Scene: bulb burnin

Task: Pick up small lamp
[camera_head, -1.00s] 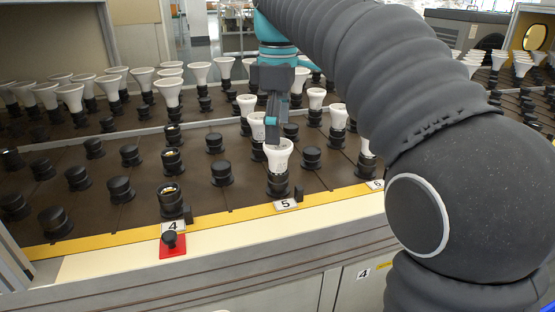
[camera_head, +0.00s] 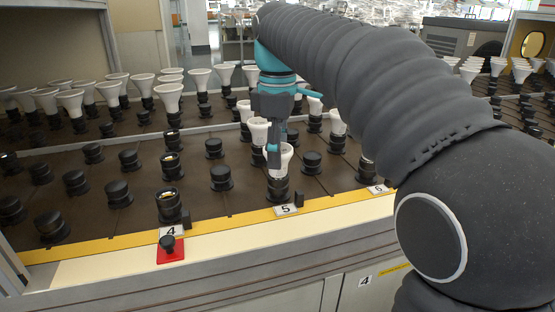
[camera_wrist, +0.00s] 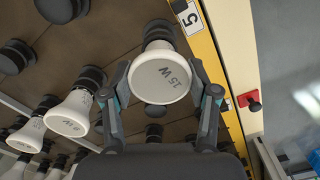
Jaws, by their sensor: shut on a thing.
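A small white lamp (camera_wrist: 160,78) marked "15 W" sits upright in a black socket by the number 5 label; in the head view the lamp (camera_head: 287,158) is partly hidden by my gripper. My gripper (camera_head: 275,150) comes down over it from above. In the wrist view my gripper (camera_wrist: 162,92) has one finger on each side of the lamp's white head, shut on it. The lamp's lower end is in or right at the socket (camera_head: 278,188); I cannot tell whether it has lifted.
More white lamps (camera_wrist: 69,113) stand close behind it. Empty black sockets (camera_head: 221,177) lie to the left. A red plate with a black knob (camera_head: 170,248) is on the front ledge near label 4 (camera_head: 171,231). A yellow strip (camera_head: 236,217) runs along the board's front.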

